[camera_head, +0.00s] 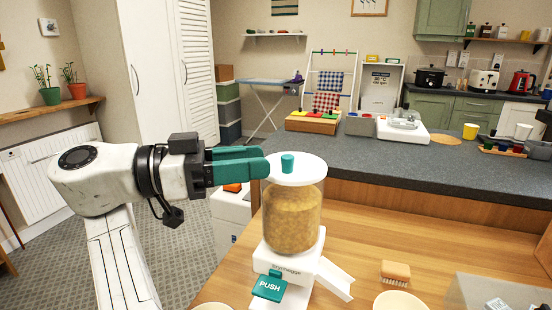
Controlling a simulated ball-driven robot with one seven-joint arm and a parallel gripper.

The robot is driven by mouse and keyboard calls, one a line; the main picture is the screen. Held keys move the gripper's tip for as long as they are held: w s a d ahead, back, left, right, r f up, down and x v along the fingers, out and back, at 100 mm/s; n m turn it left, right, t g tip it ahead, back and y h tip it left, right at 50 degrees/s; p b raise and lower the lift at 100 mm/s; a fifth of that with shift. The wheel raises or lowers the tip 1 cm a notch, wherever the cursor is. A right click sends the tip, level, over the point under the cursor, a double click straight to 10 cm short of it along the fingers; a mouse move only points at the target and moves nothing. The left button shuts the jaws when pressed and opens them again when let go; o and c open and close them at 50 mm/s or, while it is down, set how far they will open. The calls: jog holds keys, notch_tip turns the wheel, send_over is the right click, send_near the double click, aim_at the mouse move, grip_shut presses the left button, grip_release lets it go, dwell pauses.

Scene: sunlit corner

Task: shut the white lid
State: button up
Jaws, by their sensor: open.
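The white lid (308,170) with a teal knob (287,163) lies over the top of a clear jar (292,218) filled with tan grain or flakes. The lid looks nearly level; whether it is fully seated is unclear. The jar stands on a white dispenser base (285,262) with a teal PUSH lever (270,286) and a white chute (334,279). My gripper (262,162) comes in from the left at lid height, its teal fingers pointing right. The fingertips are just left of the knob; contact with the lid cannot be told. The fingers are open and hold nothing.
The dispenser stands on a wooden table (375,240). A brush (395,271), a bowl (400,301) and a grey tray (480,288) are to its right. Behind is a raised dark counter (400,155) carrying a white appliance (402,127) and a wooden box (312,124).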

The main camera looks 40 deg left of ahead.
jog(key=v, duration=0.4)
jog(key=shift+s+a, duration=0.25)
jog(key=shift+s, duration=0.05)
dwell(0.4)
